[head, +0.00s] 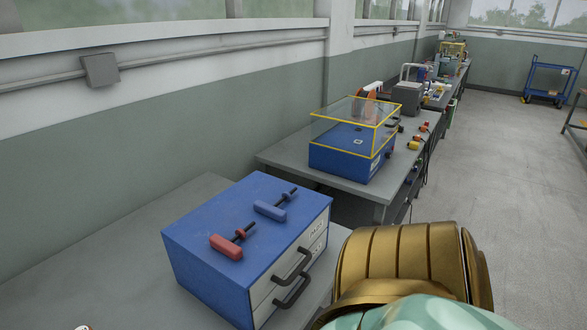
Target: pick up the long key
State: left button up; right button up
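Two keys lie on top of a blue drawer cabinet (185,236). One key (226,247) has a red block handle and a dark shaft pointing up and to the right. The other key (270,211) has a blue block handle and a similar dark shaft, and lies farther back. The shafts look about alike in length, so I cannot tell which key is the long one. Neither key is held. Neither of my grippers is in view.
The cabinet has pale drawer fronts with dark handles (291,288). It stands on a grey bench (95,270) against the wall. Behind is another bench with a blue machine (345,160) under a yellow-edged clear cover. A large gold part of mine fills the lower right.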

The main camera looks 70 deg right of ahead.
aim_at(273, 212)
jog(key=z, duration=1.9)
jog(key=k, duration=0.15)
